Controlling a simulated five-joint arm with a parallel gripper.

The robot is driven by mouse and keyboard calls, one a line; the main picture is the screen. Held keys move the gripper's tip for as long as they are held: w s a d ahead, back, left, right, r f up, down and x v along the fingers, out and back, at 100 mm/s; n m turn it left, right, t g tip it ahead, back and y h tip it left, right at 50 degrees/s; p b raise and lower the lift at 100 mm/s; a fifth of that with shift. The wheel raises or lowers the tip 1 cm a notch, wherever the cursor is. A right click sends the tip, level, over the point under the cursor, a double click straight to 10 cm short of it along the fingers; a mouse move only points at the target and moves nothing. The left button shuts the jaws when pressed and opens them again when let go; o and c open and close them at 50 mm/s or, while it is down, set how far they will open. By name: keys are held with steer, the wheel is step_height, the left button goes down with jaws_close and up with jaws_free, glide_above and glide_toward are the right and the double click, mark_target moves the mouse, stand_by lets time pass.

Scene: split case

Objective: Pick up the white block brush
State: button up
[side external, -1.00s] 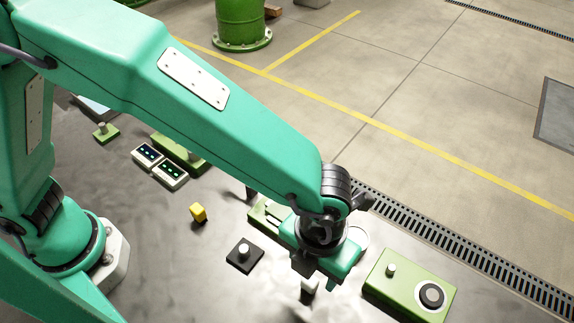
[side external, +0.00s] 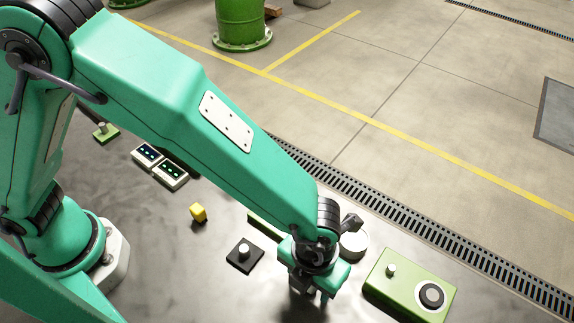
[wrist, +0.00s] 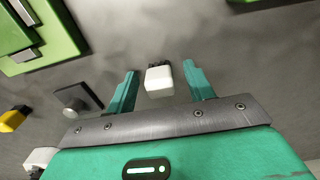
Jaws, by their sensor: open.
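The white block brush (wrist: 159,81) lies on the dark table in the wrist view, with its dark bristle end toward the top of the picture. My gripper (wrist: 160,69) is open, with one teal finger on each side of the brush. Gaps show between the brush and both fingers, so they look apart from it. In the side external view my gripper (side external: 310,298) is low over the table near the front edge of the picture. The brush is hidden there behind the gripper.
A black base with a grey peg (side external: 244,252) and a yellow block (side external: 198,212) stand left of the gripper. A green box with a round black knob (side external: 410,285) is close on the right. A white round piece (side external: 353,245) is behind.

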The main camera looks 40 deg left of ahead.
steer(key=shift+c, duration=0.4)
steer(key=c, duration=1)
steer(key=shift+o, duration=0.2)
steer(key=shift+r, duration=0.1)
step_height(320, 180, up, 10)
steer(key=shift+f, duration=0.1)
steer(key=o, duration=0.4)
steer(key=c, duration=0.3)
